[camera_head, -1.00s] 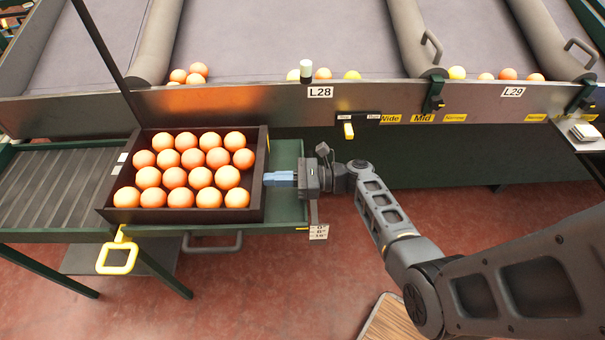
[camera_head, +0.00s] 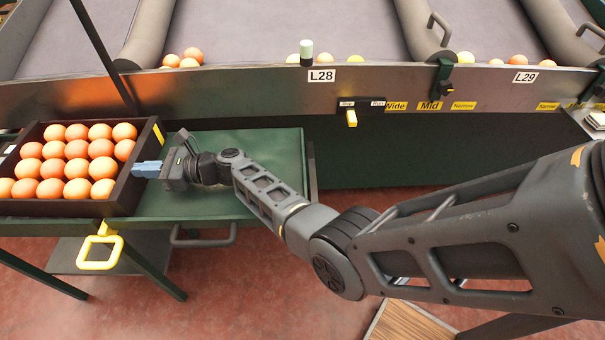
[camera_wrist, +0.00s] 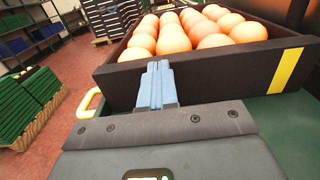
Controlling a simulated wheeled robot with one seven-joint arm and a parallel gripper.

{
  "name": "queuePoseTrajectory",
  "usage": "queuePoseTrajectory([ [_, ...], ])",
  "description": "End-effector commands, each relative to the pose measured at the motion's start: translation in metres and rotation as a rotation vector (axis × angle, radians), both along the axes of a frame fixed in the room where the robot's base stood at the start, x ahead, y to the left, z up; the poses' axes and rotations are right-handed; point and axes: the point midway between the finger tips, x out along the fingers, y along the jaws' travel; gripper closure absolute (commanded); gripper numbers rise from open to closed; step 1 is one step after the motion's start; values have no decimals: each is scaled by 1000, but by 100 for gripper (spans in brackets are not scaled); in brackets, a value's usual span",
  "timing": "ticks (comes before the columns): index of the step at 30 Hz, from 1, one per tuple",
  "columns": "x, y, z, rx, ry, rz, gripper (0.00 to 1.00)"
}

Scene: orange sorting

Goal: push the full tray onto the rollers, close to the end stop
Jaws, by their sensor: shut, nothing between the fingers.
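The full tray (camera_head: 123,196) is dark, low-walled and packed with oranges (camera_head: 75,150). It stands at the left of the head view, covering the part of the bench where the rollers showed earlier. My gripper (camera_head: 137,169) is shut and empty, with its blue fingertips against or very near the tray's right wall. In the wrist view the closed fingers (camera_wrist: 157,85) point at the tray's dark wall (camera_wrist: 215,80), which has a yellow stripe. The rollers are hidden under the tray or out of view, and I do not see the end stop.
The green bench top (camera_head: 255,150) right of the tray is bare. A yellow loop handle (camera_head: 100,252) hangs at its front edge, below the tray. Sloping chutes with a few oranges and the L28 label (camera_head: 321,76) lie behind. A wooden-topped piece (camera_head: 412,325) stands low at the front.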

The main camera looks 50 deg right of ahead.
Motion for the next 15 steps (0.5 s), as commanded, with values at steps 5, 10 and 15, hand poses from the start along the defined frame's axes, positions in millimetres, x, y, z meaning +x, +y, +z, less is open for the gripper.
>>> queuePoseTrajectory([
  [5,34,27,-5,0,-4,3,100],
  [10,61,48,-5,-1,-4,3,100],
  [15,84,65,-5,0,-4,2,100],
])
